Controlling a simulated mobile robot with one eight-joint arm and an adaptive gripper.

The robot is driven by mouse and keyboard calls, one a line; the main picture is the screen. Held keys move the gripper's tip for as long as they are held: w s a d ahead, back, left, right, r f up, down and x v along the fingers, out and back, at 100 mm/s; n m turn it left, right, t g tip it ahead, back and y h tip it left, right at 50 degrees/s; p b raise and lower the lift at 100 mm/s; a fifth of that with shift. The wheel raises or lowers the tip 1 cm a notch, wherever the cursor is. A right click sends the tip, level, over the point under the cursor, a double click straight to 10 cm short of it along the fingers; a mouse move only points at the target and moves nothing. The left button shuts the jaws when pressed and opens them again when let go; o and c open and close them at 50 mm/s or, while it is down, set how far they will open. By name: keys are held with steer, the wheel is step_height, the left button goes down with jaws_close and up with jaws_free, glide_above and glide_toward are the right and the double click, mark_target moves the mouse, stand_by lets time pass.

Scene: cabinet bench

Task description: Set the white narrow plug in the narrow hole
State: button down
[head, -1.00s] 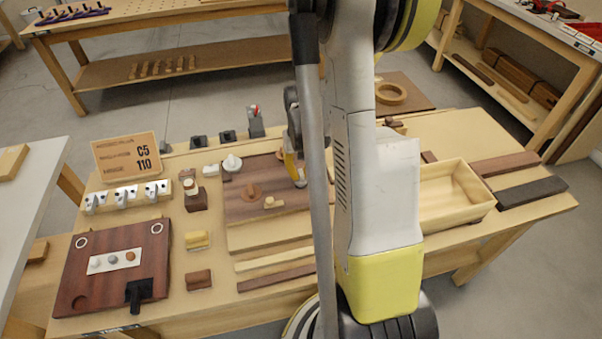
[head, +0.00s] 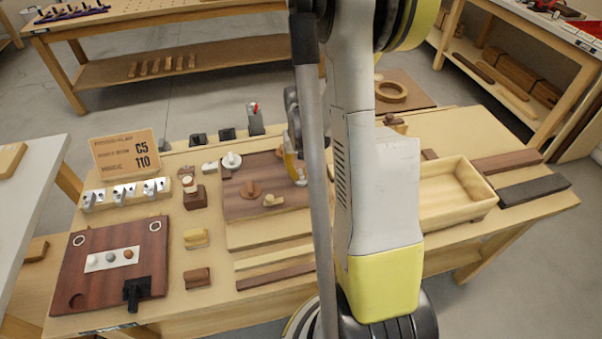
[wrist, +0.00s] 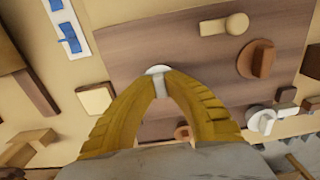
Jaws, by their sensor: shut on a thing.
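My gripper (wrist: 160,76) has yellow fingers that meet at their tips on the white narrow plug (wrist: 158,70). Its round white part shows just past the fingertips, and a pale part shows between them. The plug is over or on the brown board (wrist: 190,55); I cannot tell whether it touches. In the head view my gripper (head: 293,168) is at the right part of the board (head: 238,210), partly covered by my arm, and the plug is not clear. I cannot make out the narrow hole; the fingers may hide it.
On the board are a brown round knob (head: 250,190), a pale wooden piece (head: 273,200) and a white round knob (head: 231,161). A wooden tray (head: 455,210) stands to the right. Small blocks (head: 195,238) and a dark red panel (head: 90,285) lie to the left.

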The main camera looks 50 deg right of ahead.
steer(key=shift+f+b, duration=0.3)
steer(key=shift+f, duration=0.05)
steer(key=c, duration=1)
jaws_free()
steer(key=shift+r, duration=0.2)
steer(key=shift+r+p, duration=2.65)
steer(key=shift+r, duration=0.95)
